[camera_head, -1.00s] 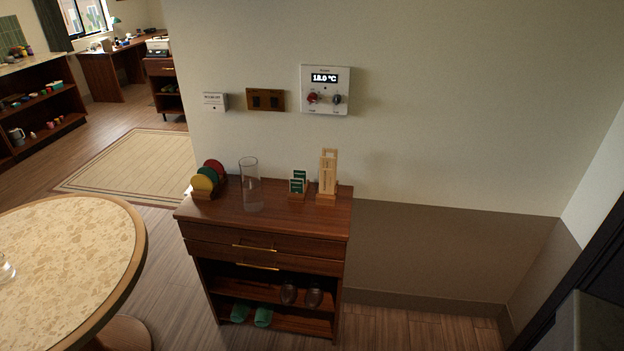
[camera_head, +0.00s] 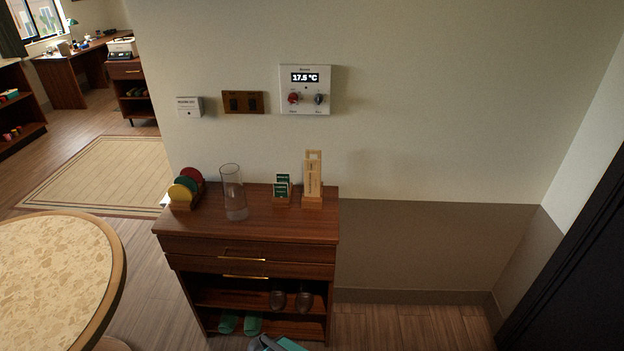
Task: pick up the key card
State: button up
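Two small green cards with pale print stand in a wooden holder (camera_head: 282,203) on top of the dark wooden cabinet (camera_head: 300,225); they may be key cards, but the print is too small to read. The upper green card (camera_head: 283,178) stands behind the lower green card (camera_head: 281,189). A grey and teal part, seemingly the tip of my arm or gripper (camera_head: 279,344), just shows at the bottom edge, in front of and below the cabinet. Its fingers cannot be made out, and it is well apart from the cards.
A clear glass vase (camera_head: 234,193) and a rack of coloured discs (camera_head: 187,188) stand left of the cards; a tall wooden stand (camera_head: 313,182) is close on their right. A thermostat panel (camera_head: 305,90), switches (camera_head: 243,102) and a white box (camera_head: 189,107) are on the wall. A round table (camera_head: 55,265) is at left.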

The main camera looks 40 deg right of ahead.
aim_at(281, 177)
jog(key=z, duration=0.75)
jog(key=k, duration=1)
jog(key=u, duration=0.05)
jog(key=i, duration=0.85)
jog(key=z, duration=0.05)
